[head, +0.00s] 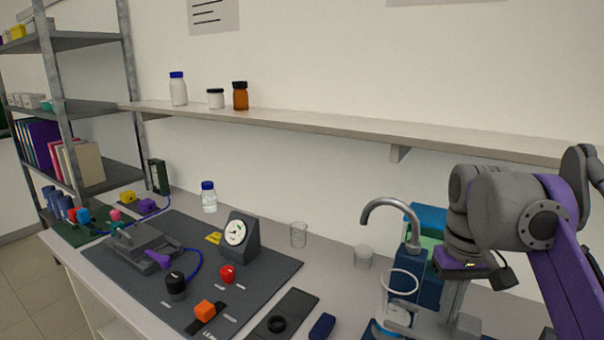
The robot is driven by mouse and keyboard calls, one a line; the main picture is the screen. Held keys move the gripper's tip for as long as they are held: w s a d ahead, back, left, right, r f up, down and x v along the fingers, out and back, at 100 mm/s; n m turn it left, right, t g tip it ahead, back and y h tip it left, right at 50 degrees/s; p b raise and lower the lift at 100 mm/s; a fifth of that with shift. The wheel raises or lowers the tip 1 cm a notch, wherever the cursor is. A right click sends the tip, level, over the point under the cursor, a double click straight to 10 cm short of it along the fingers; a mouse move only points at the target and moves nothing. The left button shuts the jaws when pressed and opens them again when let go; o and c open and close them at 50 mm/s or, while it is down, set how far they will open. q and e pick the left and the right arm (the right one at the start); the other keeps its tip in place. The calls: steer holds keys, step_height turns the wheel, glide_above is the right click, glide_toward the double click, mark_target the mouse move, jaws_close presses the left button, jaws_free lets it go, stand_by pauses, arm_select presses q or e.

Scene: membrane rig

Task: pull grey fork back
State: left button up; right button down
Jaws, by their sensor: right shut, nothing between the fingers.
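My right gripper (487,272) comes in from the right and hangs over the apparatus at the right end of the bench. Its jaws are shut and empty. Just below it are grey upright parts (458,310) beside a navy block (428,283); one may be the grey fork, but I cannot tell, as the gripper and arm cover part of this area. I cannot see whether the gripper touches them. My left gripper is out of view.
A dark mat (285,266) holds a grey device with a purple lever (158,260), a dial gauge (237,236), a black knob (175,284), a red knob (227,274) and an orange block (204,309). A beaker (299,234) stands behind. A wall shelf (330,125) spans above.

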mark_target(474, 324)
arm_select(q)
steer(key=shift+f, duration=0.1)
arm_select(e)
steer(key=shift+f, duration=0.25)
steer(key=shift+s+d, duration=0.2)
steer(key=shift+d, duration=0.1)
steer(key=shift+s+d, duration=0.45)
steer(key=shift+d, duration=0.25)
steer(key=shift+s+d, duration=0.4)
steer(key=shift+d, duration=0.3)
steer(key=shift+s+d, duration=0.45)
steer(key=shift+d, duration=0.25)
arm_select(q)
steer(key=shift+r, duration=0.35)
steer(key=shift+p, duration=0.3)
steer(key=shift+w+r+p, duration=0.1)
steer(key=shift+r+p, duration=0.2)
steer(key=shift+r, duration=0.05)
arm_select(e)
steer(key=shift+w+a+r, duration=0.1)
steer(key=shift+w+a, duration=0.25)
steer(key=shift+a, duration=0.2)
